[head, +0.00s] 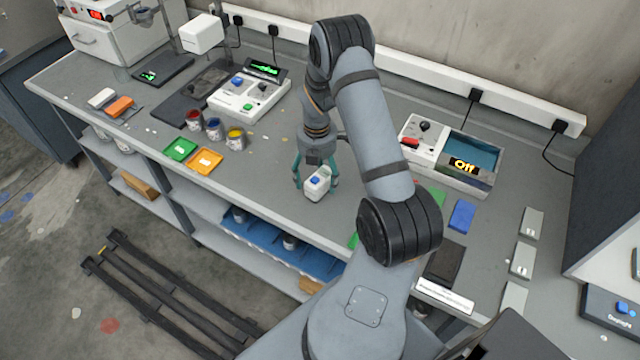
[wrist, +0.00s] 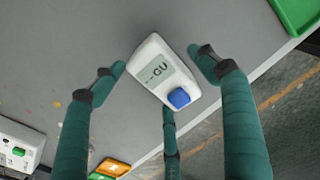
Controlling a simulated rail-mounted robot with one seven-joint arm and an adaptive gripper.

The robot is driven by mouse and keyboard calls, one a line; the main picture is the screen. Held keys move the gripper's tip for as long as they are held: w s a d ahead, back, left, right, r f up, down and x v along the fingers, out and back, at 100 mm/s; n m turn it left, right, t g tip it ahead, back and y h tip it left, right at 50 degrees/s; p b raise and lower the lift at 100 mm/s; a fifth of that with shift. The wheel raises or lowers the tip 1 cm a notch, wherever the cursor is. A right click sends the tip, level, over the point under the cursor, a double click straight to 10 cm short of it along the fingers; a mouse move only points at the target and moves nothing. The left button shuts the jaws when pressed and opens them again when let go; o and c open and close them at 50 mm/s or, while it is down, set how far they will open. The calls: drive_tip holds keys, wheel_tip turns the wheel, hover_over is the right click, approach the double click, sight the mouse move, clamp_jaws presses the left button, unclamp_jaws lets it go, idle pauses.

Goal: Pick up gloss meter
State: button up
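The gloss meter (head: 318,187) is a small white box with a blue button, near the front edge of the bench in the head view. In the wrist view, the gloss meter (wrist: 157,62) shows a grey display reading "--GU" beside the blue button, and it looks tilted to the picture. My gripper (head: 314,178) is right at the meter, with its green fingers pointing down. In the wrist view my gripper (wrist: 158,72) is open. Two fingers stand on either side of the meter with gaps, and a third finger is below it, partly hidden behind or beside the button end.
Green (head: 181,149) and orange (head: 205,161) trays and paint cans (head: 214,129) stand left of the gripper. A white instrument (head: 240,100) is behind them. A box reading "Off" (head: 425,140) stands to the right. The bench's front edge is close to the meter.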

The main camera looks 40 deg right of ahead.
drive_tip(key=shift+c, duration=1.2)
drive_tip(key=c, duration=1.4)
